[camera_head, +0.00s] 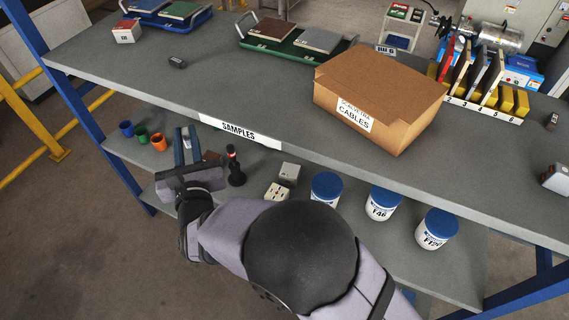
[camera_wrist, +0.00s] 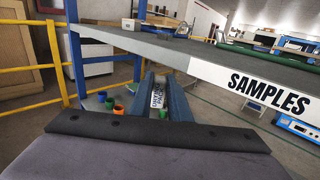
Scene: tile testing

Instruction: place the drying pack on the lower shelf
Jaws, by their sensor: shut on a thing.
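My gripper (camera_head: 186,132) is at the left part of the lower shelf (camera_head: 460,272), below the front edge of the upper shelf. Its two blue-grey fingers also show in the wrist view (camera_wrist: 164,80), pointing away from the camera. They are shut on the drying pack (camera_wrist: 158,98), a small pale pack with dark lettering between them. In the head view the pack is mostly hidden by the fingers. I cannot tell whether it touches the lower shelf.
Blue, green and orange cups (camera_head: 158,142) stand left of my gripper. A black, red-banded object (camera_head: 235,167), small blocks (camera_head: 289,173) and blue-lidded tubs (camera_head: 382,203) stand to the right. The upper shelf's edge with the SAMPLES label (camera_head: 238,131) is close above. A blue post (camera_head: 88,118) stands left.

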